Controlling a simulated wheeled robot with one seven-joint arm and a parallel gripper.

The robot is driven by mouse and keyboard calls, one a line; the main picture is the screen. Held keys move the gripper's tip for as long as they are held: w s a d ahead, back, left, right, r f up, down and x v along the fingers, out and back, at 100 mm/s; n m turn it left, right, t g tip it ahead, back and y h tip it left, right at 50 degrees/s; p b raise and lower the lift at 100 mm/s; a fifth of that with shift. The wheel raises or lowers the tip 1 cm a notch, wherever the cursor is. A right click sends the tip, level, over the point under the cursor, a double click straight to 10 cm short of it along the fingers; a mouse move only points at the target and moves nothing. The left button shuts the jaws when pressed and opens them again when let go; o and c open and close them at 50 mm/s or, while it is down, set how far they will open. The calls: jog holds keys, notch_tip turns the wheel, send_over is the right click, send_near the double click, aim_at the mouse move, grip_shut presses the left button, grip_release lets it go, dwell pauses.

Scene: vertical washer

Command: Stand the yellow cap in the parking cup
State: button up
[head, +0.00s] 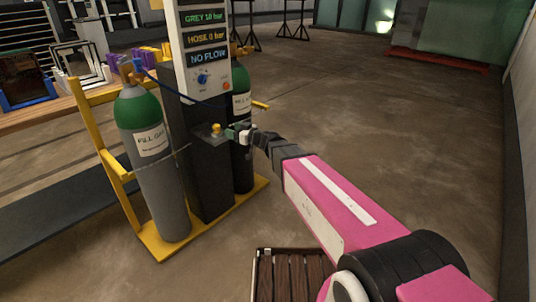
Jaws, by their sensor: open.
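The yellow cap (216,128) is small in the head view and sits at a small dark bracket (208,136) on the front of the black column. It looks roughly upright. The parking cup cannot be made out clearly; I cannot tell whether the cap stands in it or only above the bracket. My gripper (229,133) is open, just right of the cap, with its fingers pointing left toward it. At this size I cannot tell whether the fingers touch the cap.
A grey cylinder with a green top (153,150) stands left of the black column (203,165), and a second cylinder (241,150) stands behind my gripper. A yellow frame (160,252) carries them. The display panel (205,50) rises above. The floor to the right is clear.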

jog(key=s+d+f+m+g+h, duration=0.3)
jog(key=s+d+f+m+h, duration=0.1)
jog(key=d, duration=0.7)
jog(key=s+d+f+m+g+h, duration=0.3)
jog(key=s+d+f+h, duration=0.3)
jog(key=s+d+f, duration=0.3)
jog(key=s+d+f+m+g+h, duration=0.2)
jog(key=s+d+f+m+h, duration=0.3)
jog(key=d, duration=1)
jog(key=shift+s+f+g+h, duration=0.4)
jog(key=shift+s+f, duration=0.35)
